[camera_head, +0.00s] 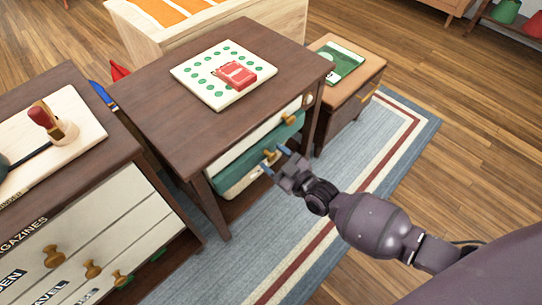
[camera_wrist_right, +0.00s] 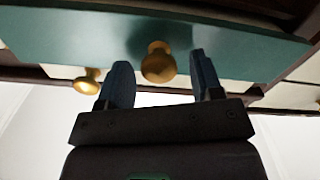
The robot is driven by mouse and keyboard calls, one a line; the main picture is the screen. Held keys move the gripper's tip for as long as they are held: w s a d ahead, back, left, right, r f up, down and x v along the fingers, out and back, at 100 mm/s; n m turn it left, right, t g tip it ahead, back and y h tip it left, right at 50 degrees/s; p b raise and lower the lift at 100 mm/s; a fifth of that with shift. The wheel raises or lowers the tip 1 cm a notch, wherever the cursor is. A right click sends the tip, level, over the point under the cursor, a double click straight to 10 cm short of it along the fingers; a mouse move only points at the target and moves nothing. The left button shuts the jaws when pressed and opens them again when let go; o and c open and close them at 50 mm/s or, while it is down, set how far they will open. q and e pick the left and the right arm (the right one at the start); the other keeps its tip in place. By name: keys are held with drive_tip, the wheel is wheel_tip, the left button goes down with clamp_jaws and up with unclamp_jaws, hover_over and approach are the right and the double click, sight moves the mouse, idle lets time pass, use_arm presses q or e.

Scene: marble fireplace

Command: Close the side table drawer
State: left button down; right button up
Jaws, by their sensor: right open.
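The dark wood side table (camera_head: 190,70) stands in the middle of the head view. Its front has cream panels and a teal drawer (camera_head: 235,164), with brass knobs. How far the drawer stands out is hard to tell. My right gripper (camera_head: 276,162) is at the drawer front, close to the lower knob (camera_head: 270,154). In the right wrist view the blue fingers (camera_wrist_right: 160,82) are open, one on each side of a brass knob (camera_wrist_right: 158,62) in front of the teal panel (camera_wrist_right: 110,35). Contact with the knob cannot be told. My left gripper is out of view.
A white board with green dots and a red object (camera_head: 236,75) lies on the tabletop. A smaller brown cabinet (camera_head: 345,85) stands close to the right. A wider chest with knobs (camera_head: 100,235) stands at the left. A blue rug (camera_head: 400,130) covers the floor in front.

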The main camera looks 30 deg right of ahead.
drive_tip(key=shift+w+a, duration=0.15)
drive_tip(key=shift+w, duration=0.25)
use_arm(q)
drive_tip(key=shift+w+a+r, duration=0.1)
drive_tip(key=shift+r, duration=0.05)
use_arm(e)
drive_tip(key=shift+w, duration=0.1)
clamp_jaws()
drive_tip(key=shift+a+r, duration=0.1)
